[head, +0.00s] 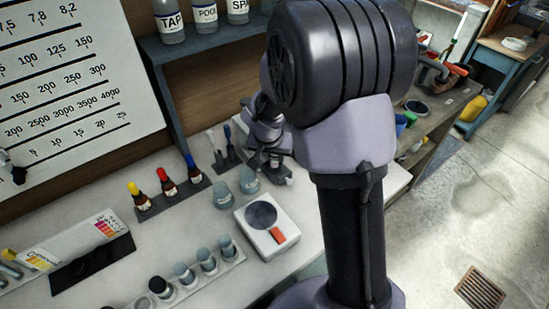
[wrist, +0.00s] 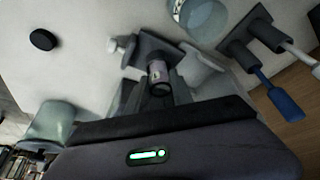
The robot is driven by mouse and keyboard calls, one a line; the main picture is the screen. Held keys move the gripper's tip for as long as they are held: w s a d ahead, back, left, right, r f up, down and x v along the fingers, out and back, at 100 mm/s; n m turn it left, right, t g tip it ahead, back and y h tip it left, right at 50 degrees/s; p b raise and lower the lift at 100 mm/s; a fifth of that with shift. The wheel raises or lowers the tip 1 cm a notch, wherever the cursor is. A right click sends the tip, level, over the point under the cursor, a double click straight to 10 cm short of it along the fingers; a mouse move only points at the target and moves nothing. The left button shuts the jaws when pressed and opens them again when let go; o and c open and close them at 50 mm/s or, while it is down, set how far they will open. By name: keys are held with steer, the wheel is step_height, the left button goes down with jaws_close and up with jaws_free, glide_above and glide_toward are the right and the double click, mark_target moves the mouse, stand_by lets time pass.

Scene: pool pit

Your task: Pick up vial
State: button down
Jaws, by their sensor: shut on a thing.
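The vial (wrist: 157,72), a small pale cylinder with a label and a dark end, sits between the fingers of my gripper (wrist: 160,80) in the wrist view. The fingers are shut on it. In the head view my gripper (head: 268,172) is low over the back of the white bench, just right of two glass beakers and partly hidden by my arm. I cannot make out the held vial in the head view. Whether it still touches the bench is unclear.
Two beakers (head: 235,188) stand left of my gripper. A round-topped white device (head: 266,222) is in front. A brush holder (wrist: 243,40) is close at right in the wrist view; a black cap (wrist: 42,40) lies at left. Dropper bottles (head: 166,182) and a vial rack (head: 196,281) stand further left.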

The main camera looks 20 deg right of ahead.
steer(key=shift+r, duration=0.5)
step_height(320, 180, up, 3)
steer(key=shift+f+p, duration=0.2)
steer(key=shift+p, duration=0.65)
steer(key=s+a+r+b, duration=0.1)
steer(key=s+a, duration=0.2)
steer(key=s, duration=1.2)
steer(key=shift+s+r+b, duration=0.25)
steer(key=shift+s+b, duration=0.05)
steer(key=shift+s, duration=0.1)
steer(key=shift+a, duration=0.1)
step_height(320, 180, up, 4)
steer(key=shift+f+p, duration=0.25)
steer(key=shift+p, duration=0.95)
steer(key=shift+w+f, duration=0.1)
